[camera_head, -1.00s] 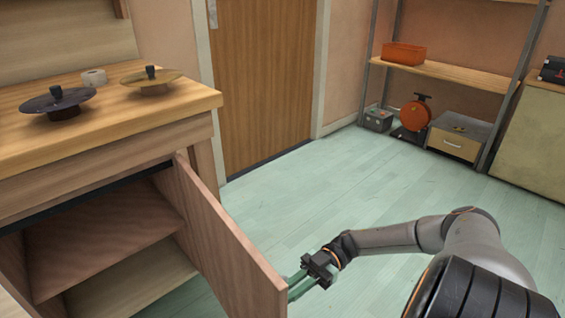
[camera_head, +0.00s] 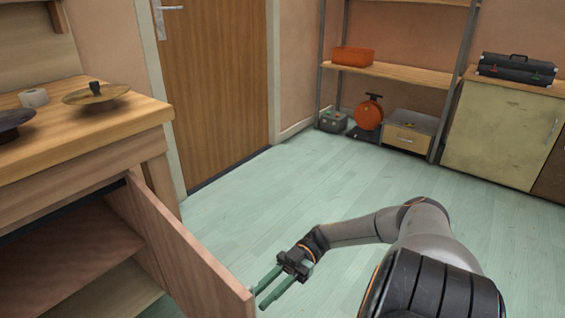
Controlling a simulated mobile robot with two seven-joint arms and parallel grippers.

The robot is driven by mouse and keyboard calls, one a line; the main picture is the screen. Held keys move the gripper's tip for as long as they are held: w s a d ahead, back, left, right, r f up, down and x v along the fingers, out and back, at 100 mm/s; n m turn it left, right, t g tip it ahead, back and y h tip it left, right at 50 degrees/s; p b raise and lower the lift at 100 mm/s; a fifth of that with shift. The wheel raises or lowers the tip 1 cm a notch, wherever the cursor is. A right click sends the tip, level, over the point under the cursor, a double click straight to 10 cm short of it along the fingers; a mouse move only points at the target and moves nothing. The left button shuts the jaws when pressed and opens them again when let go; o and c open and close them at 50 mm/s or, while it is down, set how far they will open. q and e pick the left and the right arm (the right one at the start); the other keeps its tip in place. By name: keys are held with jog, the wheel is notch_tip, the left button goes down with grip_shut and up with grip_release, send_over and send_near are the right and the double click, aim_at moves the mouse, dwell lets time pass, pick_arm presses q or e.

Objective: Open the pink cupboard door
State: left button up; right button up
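The pinkish wooden cupboard door (camera_head: 180,245) stands swung out from the wooden cupboard (camera_head: 75,158) at the left, and the shelves inside show. My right gripper (camera_head: 262,293) is beside the door's free edge, on its outer side. Its two green fingers are apart with a gap between them, and I see nothing held in it. Any handle on the door's outer face is hidden. My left gripper is out of view.
A closed brown room door (camera_head: 215,90) stands behind. A shelf rack (camera_head: 415,73) and a cream cabinet (camera_head: 500,130) are at the back. The green floor (camera_head: 330,190) between is clear.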

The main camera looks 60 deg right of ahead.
jog(key=s+d+b, duration=0.1)
jog(key=d, duration=0.8)
jog(key=shift+s+b, duration=0.25)
jog(key=shift+b, duration=0.05)
